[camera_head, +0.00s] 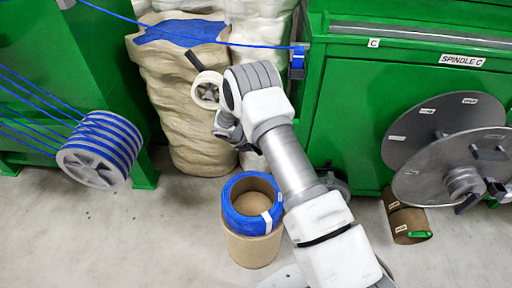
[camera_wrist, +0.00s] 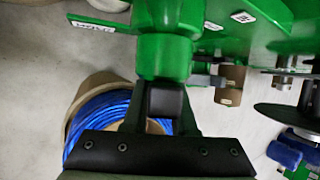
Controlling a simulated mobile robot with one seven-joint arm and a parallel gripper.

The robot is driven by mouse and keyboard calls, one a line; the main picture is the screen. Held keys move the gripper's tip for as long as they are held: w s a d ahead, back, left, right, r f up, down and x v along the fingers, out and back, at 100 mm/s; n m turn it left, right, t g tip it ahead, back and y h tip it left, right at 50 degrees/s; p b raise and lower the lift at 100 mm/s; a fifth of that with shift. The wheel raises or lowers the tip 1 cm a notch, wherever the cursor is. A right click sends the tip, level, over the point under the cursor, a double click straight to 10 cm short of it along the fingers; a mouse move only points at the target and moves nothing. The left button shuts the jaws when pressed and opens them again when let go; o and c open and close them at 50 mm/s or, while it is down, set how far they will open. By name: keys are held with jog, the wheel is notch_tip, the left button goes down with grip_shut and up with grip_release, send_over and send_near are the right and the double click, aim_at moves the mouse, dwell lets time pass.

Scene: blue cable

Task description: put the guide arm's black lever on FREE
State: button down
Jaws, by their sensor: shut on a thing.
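In the wrist view, my gripper (camera_wrist: 165,122) is shut on a black lever (camera_wrist: 165,98), with one finger on each side of it. The lever sits just below a green cylindrical housing (camera_wrist: 165,45) on the guide arm. A white label (camera_wrist: 92,25) lies to the left of the housing and another (camera_wrist: 213,26) to its right; I cannot read either surely. In the head view, my gripper (camera_head: 228,130) is largely hidden by my own wrist, and the lever in it cannot be seen. A pale guide wheel (camera_head: 207,89) shows beside my wrist.
A blue cable coil (camera_head: 244,222) on a cardboard core stands on the floor below my arm. A blue-wound drum (camera_head: 100,150) is at left, grey spindle discs (camera_head: 455,165) at right. A green cabinet (camera_head: 345,110) stands behind. The floor at lower left is clear.

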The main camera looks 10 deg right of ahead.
dwell(0.3)
jog(key=c, duration=0.7)
grip_release()
jog(key=s+a+r+p, duration=0.1)
jog(key=s+a, duration=0.1)
jog(key=a, duration=0.2)
jog(key=s+a+r+p, duration=0.1)
jog(key=s+a, duration=0.2)
jog(key=a, duration=0.1)
jog(key=s+a+r+p, duration=0.1)
jog(key=s+a+r, duration=0.1)
jog(key=a, duration=0.2)
jog(key=shift+s+a+p, duration=0.35)
jog(key=shift+s+p, duration=0.05)
